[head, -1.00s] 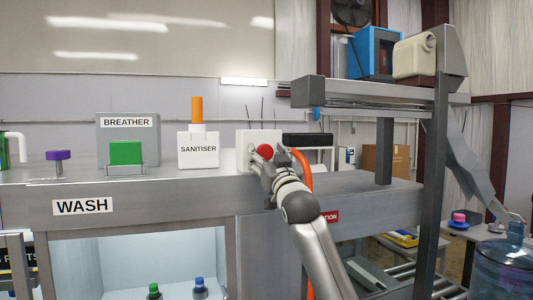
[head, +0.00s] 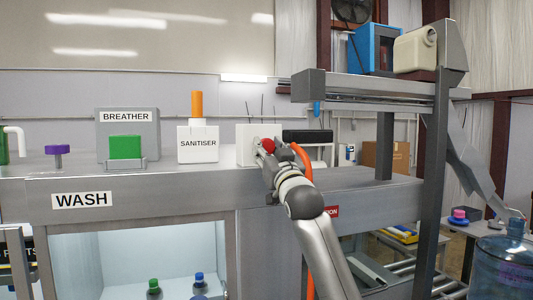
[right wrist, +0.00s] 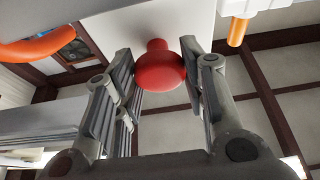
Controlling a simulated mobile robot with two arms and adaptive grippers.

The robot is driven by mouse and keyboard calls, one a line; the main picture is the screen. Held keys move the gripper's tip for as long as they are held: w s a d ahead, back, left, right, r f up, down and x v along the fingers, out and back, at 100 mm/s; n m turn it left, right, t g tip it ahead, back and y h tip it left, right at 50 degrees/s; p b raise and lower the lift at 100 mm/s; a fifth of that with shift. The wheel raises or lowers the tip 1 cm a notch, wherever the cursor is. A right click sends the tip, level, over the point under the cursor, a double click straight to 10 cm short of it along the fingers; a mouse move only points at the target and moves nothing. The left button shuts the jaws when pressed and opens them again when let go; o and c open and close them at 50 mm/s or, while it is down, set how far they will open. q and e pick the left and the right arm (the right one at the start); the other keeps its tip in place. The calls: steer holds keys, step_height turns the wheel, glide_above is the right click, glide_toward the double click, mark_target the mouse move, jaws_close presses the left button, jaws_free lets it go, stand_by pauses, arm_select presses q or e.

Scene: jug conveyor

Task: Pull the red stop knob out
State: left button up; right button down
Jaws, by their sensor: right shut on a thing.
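The red stop knob (head: 268,144) is on the front of a white box (head: 245,146) on top of the wash bench. In the right wrist view the knob (right wrist: 159,68) sits between the two fingers of my right gripper (right wrist: 160,88), with its stem running to the white box. My right gripper (head: 264,152) is shut on the knob in the head view, and the arm partly hides it. My left gripper is not in view.
An orange hose (head: 303,170) passes close to the right of my gripper. A grey conveyor frame (head: 385,93) rises at the right.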

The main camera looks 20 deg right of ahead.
steer(key=shift+f, duration=0.15)
steer(key=c, duration=1.3)
jaws_free()
steer(key=o, duration=0.4)
steer(key=shift+s, duration=0.3)
steer(key=shift+s, duration=0.1)
steer(key=v, duration=1.1)
steer(key=shift+s+f, duration=0.15)
steer(key=shift+s, duration=0.2)
